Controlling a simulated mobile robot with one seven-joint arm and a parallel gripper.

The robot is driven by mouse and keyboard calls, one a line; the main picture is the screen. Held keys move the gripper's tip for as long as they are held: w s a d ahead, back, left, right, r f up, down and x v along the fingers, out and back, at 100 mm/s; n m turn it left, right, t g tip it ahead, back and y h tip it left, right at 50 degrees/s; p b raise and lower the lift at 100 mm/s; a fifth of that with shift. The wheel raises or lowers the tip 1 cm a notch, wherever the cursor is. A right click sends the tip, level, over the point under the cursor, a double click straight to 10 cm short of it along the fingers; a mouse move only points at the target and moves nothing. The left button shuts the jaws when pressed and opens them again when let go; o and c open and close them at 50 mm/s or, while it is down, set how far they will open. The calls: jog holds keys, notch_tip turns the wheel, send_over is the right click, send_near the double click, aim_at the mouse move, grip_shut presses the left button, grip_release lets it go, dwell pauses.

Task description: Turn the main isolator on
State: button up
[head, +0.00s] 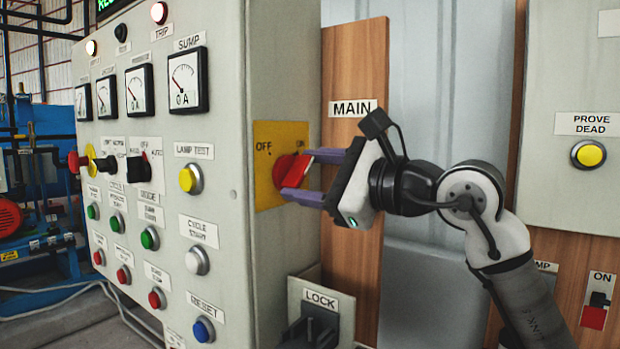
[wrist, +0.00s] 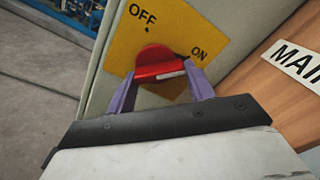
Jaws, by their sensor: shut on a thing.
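The main isolator is a red rotary handle (head: 288,172) on a yellow plate (head: 265,140) on the side of the grey control cabinet. The plate is marked OFF at left and ON at right, and a MAIN label (head: 353,108) is on the wooden board beside it. My gripper (head: 305,175) reaches in from the right, its two purple fingers closed on the red handle. In the wrist view the handle (wrist: 159,66) sits between the fingertips, its pale-edged grip pointing toward the ON side. Part of the handle is hidden by the fingers.
The cabinet front (head: 165,130) carries gauges, buttons and knobs. A LOCK unit (head: 318,312) juts out below the isolator. A grey box with a yellow PROVE DEAD button (head: 588,154) is at right. A small red ON switch (head: 594,315) is at lower right.

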dwell(0.4)
jog(key=o, duration=1)
jog(key=b+v, duration=0.2)
jog(key=v, duration=1.1)
jog(key=shift+s+d, duration=0.25)
jog(key=shift+d, duration=0.1)
